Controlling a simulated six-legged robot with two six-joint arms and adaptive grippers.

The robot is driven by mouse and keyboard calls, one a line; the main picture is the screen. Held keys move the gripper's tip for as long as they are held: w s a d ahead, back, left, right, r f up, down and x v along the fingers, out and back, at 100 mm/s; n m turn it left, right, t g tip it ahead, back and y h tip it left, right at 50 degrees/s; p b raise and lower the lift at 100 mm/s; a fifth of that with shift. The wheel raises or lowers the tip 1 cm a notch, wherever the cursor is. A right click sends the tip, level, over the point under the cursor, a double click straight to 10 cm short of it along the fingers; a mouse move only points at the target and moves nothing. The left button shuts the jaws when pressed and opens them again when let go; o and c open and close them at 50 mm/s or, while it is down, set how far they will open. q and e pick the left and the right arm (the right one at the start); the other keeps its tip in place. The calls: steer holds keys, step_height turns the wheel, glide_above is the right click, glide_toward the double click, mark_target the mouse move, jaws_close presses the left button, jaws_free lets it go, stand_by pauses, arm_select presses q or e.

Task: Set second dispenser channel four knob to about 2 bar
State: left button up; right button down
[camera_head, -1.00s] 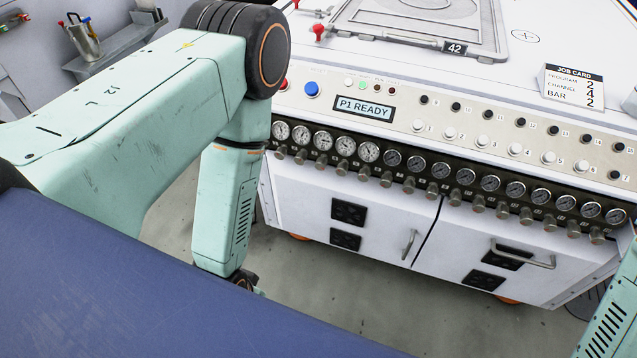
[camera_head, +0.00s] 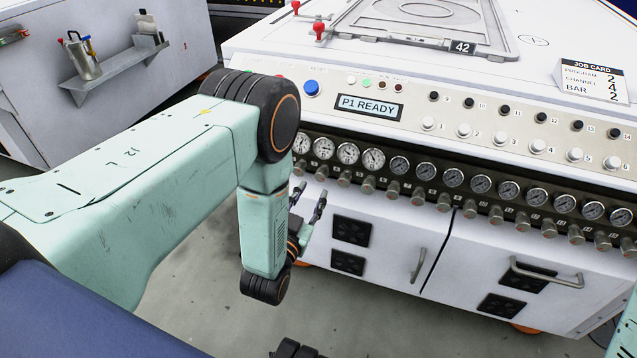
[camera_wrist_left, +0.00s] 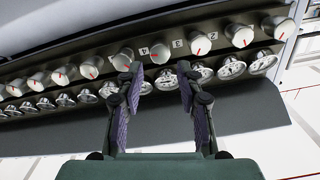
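A row of small metal knobs (camera_head: 418,197) runs under a row of round gauges (camera_head: 426,172) on the white machine's front. The left wrist view shows them as silver knobs with red marks (camera_wrist_left: 160,52) above the gauges (camera_wrist_left: 232,68), with numbers 4, 3 and 2 between some knobs. Needle readings are too small to tell. My left gripper (camera_head: 309,193) is open and empty in front of the left part of the row. In the left wrist view its fingers (camera_wrist_left: 160,77) are spread below the knobs, apparently apart from them. My right gripper is out of view.
The display (camera_head: 370,107) reads P1 READY. The job card (camera_head: 594,82) reads program 2, channel 4, bar 2. White numbered buttons (camera_head: 464,130) and a blue button (camera_head: 311,88) sit above the gauges. Cabinet doors with handles (camera_head: 546,274) are below. Floor in front is clear.

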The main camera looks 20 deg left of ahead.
mark_target(320, 178)
arm_select(q)
steer(key=w+b, duration=0.1)
steer(key=w, duration=0.4)
steer(key=shift+w+a+b, duration=0.1)
steer(key=shift+w+b, duration=0.25)
steer(key=shift+b, duration=0.05)
steer(key=shift+c, duration=0.2)
jaws_close()
